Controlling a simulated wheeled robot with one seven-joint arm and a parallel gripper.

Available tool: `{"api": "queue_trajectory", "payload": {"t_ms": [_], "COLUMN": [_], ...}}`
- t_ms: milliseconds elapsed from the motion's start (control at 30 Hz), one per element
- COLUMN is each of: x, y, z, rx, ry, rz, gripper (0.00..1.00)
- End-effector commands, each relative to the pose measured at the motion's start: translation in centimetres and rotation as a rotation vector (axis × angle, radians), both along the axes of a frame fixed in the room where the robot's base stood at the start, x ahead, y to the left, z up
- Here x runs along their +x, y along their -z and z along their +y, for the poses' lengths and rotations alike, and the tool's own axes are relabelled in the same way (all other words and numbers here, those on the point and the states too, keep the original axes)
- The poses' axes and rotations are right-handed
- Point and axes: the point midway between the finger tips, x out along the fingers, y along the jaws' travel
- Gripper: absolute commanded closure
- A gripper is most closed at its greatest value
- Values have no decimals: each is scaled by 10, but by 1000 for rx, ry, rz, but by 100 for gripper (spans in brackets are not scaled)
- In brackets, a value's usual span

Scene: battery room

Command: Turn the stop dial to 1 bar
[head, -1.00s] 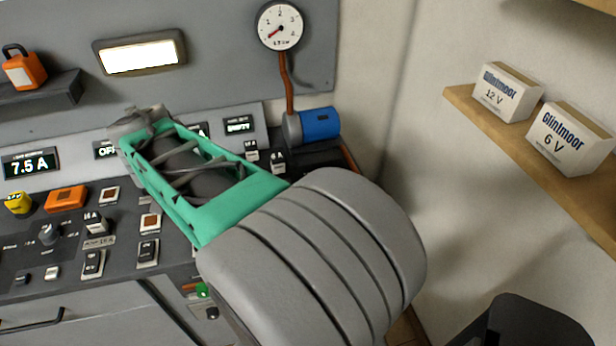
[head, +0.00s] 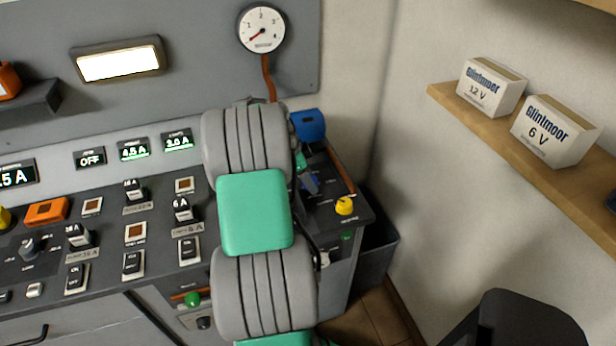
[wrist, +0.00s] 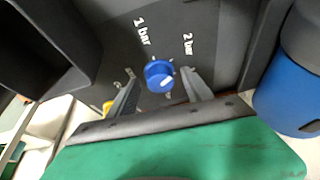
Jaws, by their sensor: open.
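The stop dial is a round blue knob (wrist: 159,75) on a dark panel in the wrist view. The printed labels "1 bar" (wrist: 142,32) and "2 bar" (wrist: 188,44) stand above it, to the left and right. A white mark on the knob is at its lower right, away from both labels. My gripper (wrist: 160,80) is open, with one finger on each side of the knob in the picture. I cannot tell whether the fingers touch it.
A pressure gauge (head: 261,29) on the back wall has its red needle at the low end. The blue cylinder (head: 308,126) stands behind the panel and appears close at right in the wrist view (wrist: 292,98). A yellow knob (head: 345,205) lies right of my arm.

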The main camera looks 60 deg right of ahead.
Motion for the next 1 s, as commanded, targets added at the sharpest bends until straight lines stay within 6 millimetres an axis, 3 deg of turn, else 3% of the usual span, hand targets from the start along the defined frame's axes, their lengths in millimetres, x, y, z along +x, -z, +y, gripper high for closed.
{"api": "queue_trajectory", "payload": {"t_ms": [167,867,1000], "x": [0,0,0], "y": [0,-1,-1], "z": [0,0,0], "rx": [-1,0,-1], "ry": [0,-1,-3], "rz": [-1,0,-1], "gripper": [41,99,100]}}
